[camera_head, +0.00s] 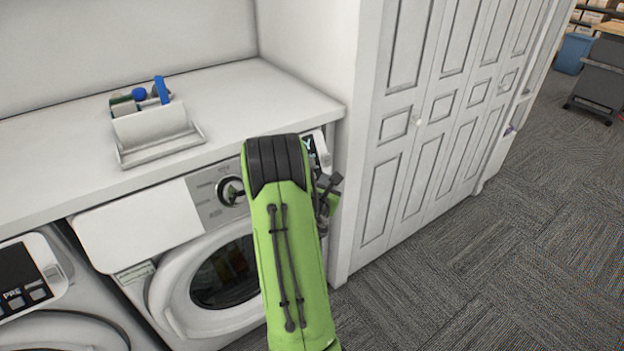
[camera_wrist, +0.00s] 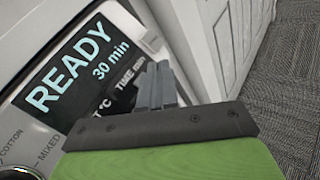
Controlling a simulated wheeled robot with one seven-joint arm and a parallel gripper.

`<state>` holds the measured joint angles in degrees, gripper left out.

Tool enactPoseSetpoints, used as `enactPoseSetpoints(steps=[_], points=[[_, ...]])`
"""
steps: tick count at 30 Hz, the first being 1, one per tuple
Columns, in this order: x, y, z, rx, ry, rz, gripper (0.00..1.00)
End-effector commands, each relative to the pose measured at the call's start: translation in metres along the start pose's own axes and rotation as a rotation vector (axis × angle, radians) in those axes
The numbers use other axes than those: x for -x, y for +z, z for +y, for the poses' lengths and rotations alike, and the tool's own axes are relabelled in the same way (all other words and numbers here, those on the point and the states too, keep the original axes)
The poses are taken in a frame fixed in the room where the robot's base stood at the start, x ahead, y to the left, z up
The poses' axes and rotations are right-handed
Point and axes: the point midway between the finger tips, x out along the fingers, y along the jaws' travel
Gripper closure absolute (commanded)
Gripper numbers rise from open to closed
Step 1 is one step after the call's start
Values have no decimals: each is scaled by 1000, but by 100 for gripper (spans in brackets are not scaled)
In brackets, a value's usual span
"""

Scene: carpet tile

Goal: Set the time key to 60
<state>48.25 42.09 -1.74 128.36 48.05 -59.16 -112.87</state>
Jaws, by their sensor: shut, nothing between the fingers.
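The washer's dark display (camera_wrist: 75,65) reads "READY" and "30 min" in the wrist view. Below it are dark keys, one marked "°C" and the time key (camera_wrist: 128,76) marked "TIME min". My gripper (camera_wrist: 160,72) is shut and empty, with its fingertips beside the time key and partly over it. I cannot tell whether they touch it. In the head view my green arm covers much of the panel, and only a corner of the display (camera_head: 320,148) shows. The washer (camera_head: 205,275) has a round door and a dial (camera_head: 231,191).
A second machine (camera_head: 45,300) stands at the left. White folding doors (camera_head: 440,130) stand close on the right. The carpet (camera_head: 500,250) in front of them is clear.

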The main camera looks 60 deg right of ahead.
Motion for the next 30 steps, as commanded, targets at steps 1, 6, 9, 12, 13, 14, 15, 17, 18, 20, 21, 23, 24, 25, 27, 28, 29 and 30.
enactPoseSetpoints(steps=[1,6,9,12,13,14,15,17,18,20,21,23,24,25,27,28,29,30], points=[[-6,-5,3,-2,-1,-1,100],[-19,-13,13,0,-2,0,100],[-23,-16,17,0,-1,1,100],[-24,-17,18,-1,-1,0,100],[-24,-18,18,-1,-1,0,100],[-24,-17,18,-1,-1,0,100],[-24,-17,18,-1,-1,0,100],[-24,-17,17,-1,-1,0,100],[-24,-17,17,-1,-1,0,100],[-24,-17,17,-1,-1,0,100],[-24,-17,17,-1,-1,0,100],[-24,-17,17,-1,-1,0,100],[-24,-17,17,-1,-1,0,100],[-24,-17,17,-1,-1,0,100],[-24,-17,17,-1,-1,0,100],[-24,-17,17,-1,-1,0,100],[-24,-17,17,-1,-1,0,100],[-24,-17,17,-1,-1,0,100]])
